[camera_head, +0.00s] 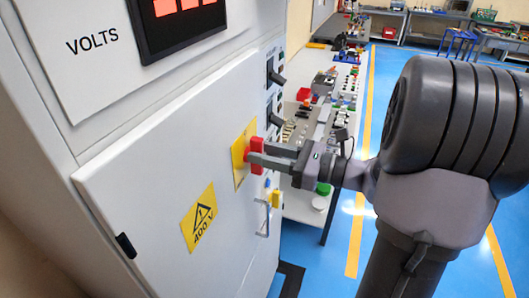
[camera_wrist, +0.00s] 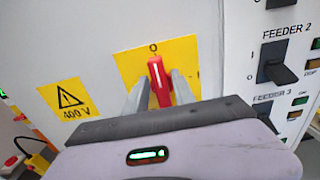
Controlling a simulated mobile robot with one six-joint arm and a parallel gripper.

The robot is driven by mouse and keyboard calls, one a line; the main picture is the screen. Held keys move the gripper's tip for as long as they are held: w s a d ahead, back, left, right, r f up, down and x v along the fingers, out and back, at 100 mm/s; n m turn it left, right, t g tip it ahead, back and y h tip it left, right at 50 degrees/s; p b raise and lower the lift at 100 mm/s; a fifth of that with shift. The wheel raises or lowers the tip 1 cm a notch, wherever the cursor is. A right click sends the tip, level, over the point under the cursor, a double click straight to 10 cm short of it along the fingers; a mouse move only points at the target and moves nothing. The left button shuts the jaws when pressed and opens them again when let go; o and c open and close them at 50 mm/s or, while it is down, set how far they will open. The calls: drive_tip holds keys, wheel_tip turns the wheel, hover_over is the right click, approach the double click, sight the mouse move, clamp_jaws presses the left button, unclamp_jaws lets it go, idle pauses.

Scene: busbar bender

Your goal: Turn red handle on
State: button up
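The red handle (camera_wrist: 159,82) sits on a yellow plate (camera_wrist: 188,55) marked "0" at its top, on the light cabinet door. In the wrist view the handle points nearly upright, toward the "0". In the head view the red handle (camera_head: 256,155) shows in front of the yellow plate (camera_head: 239,152). My gripper (camera_wrist: 160,90) has one finger on each side of the handle. A narrow gap seems to show at the left finger; I cannot tell whether the right finger touches. My gripper (camera_head: 262,156) also reaches the handle from the right in the head view.
Black feeder switches (camera_wrist: 277,72) stand right of the handle on the cabinet. A yellow 400 V sign (camera_head: 199,216) is on the door, with a black latch (camera_head: 126,245) at its left edge. A cluttered bench (camera_head: 310,205) stands behind; blue floor lies to the right.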

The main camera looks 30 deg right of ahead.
clamp_jaws()
idle(1.2)
